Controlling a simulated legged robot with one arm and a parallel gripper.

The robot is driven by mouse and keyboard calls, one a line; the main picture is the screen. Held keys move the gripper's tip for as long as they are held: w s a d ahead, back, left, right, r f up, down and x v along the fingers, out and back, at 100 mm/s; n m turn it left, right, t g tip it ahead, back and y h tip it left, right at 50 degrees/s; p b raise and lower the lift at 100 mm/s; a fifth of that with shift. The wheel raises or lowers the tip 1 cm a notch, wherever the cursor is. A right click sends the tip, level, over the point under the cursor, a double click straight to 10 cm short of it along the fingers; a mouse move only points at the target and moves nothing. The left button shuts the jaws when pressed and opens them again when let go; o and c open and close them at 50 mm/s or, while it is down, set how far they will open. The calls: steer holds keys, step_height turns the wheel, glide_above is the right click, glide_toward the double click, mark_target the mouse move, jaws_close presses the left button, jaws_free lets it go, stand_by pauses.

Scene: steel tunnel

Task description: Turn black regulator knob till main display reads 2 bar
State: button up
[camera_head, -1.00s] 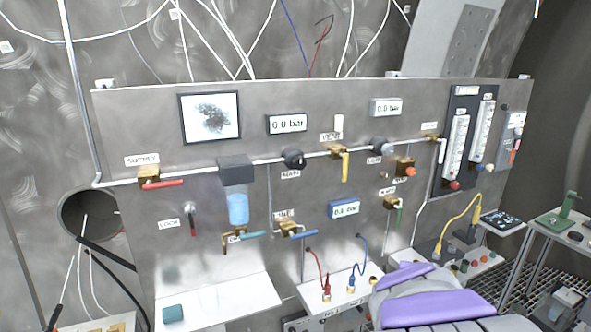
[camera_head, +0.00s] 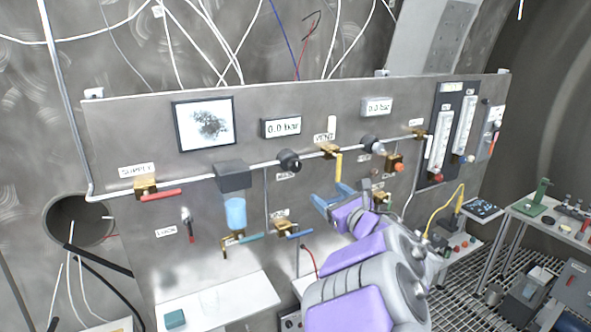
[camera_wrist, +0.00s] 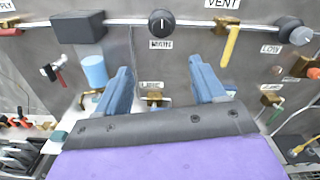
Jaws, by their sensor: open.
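The black regulator knob (camera_head: 289,161) labelled MAIN sits on the pipe across the grey panel. It also shows in the wrist view (camera_wrist: 162,22), at the top, with a pale mark pointing up. The main display (camera_head: 282,127) above it reads 0.0 bar, a little blurred; it is out of the wrist view. My gripper (camera_head: 332,195) is open and empty, its blue fingers below and to the right of the knob in the head view. In the wrist view the fingers (camera_wrist: 160,68) are spread apart, with the knob above and between them, not touched.
A yellow vent lever (camera_head: 339,166) hangs just right of the knob. A second, grey-capped knob (camera_head: 368,143) sits farther right under another display (camera_head: 377,106). A dark box (camera_head: 233,176) with a blue bowl stands left. A blue-handled valve (camera_head: 286,230) is below.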

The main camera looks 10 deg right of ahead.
glide_toward(297, 168)
steer(key=x, duration=0.6)
steer(key=shift+w+d+f, duration=0.1)
steer(key=shift+w+d, duration=0.15)
steer(key=shift+w, duration=0.1)
steer(key=shift+w+a, duration=0.45)
steer(key=shift+w, duration=0.05)
steer(key=shift+w+a, duration=0.2)
steer(key=shift+a, duration=0.3)
steer(key=shift+d, duration=0.25)
steer(key=shift+c, duration=0.2)
steer(key=shift+d, duration=0.3)
steer(key=c, duration=0.4)
steer(key=shift+a, duration=0.25)
steer(key=c, duration=0.6)
steer(key=shift+d, duration=0.1)
